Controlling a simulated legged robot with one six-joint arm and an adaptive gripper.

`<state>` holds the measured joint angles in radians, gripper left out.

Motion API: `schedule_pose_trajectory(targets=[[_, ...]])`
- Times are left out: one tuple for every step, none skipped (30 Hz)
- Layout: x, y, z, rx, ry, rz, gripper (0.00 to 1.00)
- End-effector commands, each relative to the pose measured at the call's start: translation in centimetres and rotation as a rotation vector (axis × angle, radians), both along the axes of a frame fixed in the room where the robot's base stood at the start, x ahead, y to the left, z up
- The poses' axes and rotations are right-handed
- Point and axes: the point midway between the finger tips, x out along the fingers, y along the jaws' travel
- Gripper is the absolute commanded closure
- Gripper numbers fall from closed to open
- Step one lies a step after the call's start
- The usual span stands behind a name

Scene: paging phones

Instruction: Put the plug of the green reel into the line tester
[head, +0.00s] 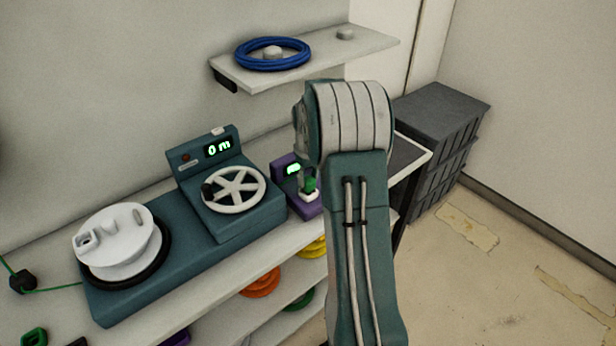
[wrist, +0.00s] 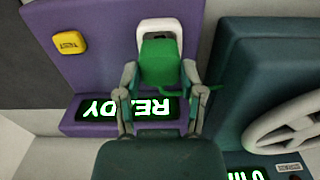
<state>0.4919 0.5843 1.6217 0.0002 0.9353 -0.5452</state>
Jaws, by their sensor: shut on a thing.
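The line tester is a purple box (wrist: 85,45) with a yellow TEST button and a lit display reading READY. It also shows in the head view (head: 311,210), partly behind my arm. A white-rimmed socket (wrist: 160,25) sits on its face. My gripper (wrist: 160,76) is shut on the green plug (wrist: 158,55), with one finger on each side. The plug is at the white socket and overlaps it; I cannot tell how deep it sits. The plug also shows in the head view (head: 309,184). A thin green cord leaves its side. I cannot identify the green reel for certain.
A teal machine (head: 185,255) with a white handwheel (head: 234,190), a "0 m" display and a white spool (head: 118,240) stands left of the tester. A blue coil (head: 272,54) lies on the shelf above. Coloured coils are below; grey crates (head: 440,140) stand right.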

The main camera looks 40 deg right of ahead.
Motion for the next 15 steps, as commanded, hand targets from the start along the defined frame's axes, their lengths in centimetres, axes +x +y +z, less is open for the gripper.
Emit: schedule_pose_trajectory(targets=[[0.01, -0.01, 0.02, 0.000, 0.000, 0.000, 0.84], [0.01, -0.01, 0.02, 0.000, 0.000, 0.000, 0.84], [0.01, 0.00, 0.01, 0.000, 0.000, 0.000, 0.84], [0.01, -0.01, 0.00, 0.000, 0.000, 0.000, 0.84], [0.01, 0.00, -0.02, 0.000, 0.000, 0.000, 0.84], [0.01, 0.00, -0.07, 0.000, 0.000, 0.000, 0.84], [0.00, 0.00, -0.12, 0.000, 0.000, 0.000, 0.84], [0.00, 0.00, -0.18, 0.000, 0.000, 0.000, 0.84], [0.00, 0.00, -0.27, 0.000, 0.001, 0.000, 0.84], [0.00, 0.00, -0.34, 0.000, 0.001, 0.000, 0.84], [-0.01, 0.00, -0.41, 0.001, 0.001, 0.000, 0.84], [-0.01, 0.00, -0.49, 0.001, 0.001, 0.000, 0.84], [-0.01, 0.00, -0.56, 0.001, 0.001, 0.000, 0.84], [0.00, 0.01, -0.62, 0.001, 0.001, 0.000, 0.84], [0.00, 0.01, -0.70, 0.001, 0.001, 0.000, 0.84]])
